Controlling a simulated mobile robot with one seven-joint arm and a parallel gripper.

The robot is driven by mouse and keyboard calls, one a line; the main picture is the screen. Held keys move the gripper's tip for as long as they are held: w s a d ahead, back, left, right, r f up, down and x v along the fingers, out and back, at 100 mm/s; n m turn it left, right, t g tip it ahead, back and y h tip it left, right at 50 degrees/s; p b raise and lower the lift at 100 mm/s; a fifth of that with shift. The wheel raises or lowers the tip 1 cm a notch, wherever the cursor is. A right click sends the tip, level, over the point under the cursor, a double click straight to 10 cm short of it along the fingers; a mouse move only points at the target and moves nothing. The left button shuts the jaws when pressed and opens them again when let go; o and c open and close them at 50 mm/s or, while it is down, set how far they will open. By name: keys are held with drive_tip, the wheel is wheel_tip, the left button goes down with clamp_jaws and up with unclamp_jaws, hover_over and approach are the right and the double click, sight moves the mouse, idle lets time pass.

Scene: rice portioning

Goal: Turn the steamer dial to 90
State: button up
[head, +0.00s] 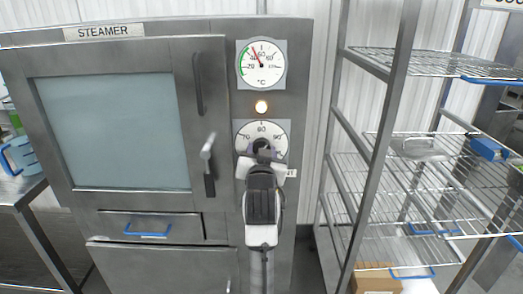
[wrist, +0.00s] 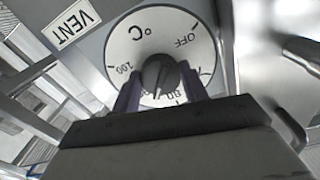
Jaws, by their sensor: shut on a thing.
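The steamer dial (head: 281,131) is a white round plate on the steamer's right-hand panel. In the head view 70, 80 and 90 show along its top; my gripper covers its lower part. In the wrist view the plate (wrist: 133,45) appears upside down with OFF, °C and 100 readable. Its dark round knob (wrist: 160,74) sits at the plate's centre. My gripper (head: 262,157) is shut on the knob, with one finger on each side in the wrist view (wrist: 160,90). The knob points toward the 80–90 side, but the exact number is hard to tell.
The steamer (head: 150,215) has a closed glass door with a handle (head: 209,165) left of the dial. A wire rack (head: 375,150) stands to the right.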

drive_tip(key=shift+f+m, duration=0.1)
drive_tip(key=shift+m, duration=1.9)
drive_tip(key=o, duration=1)
drive_tip(key=shift+s, duration=0.15)
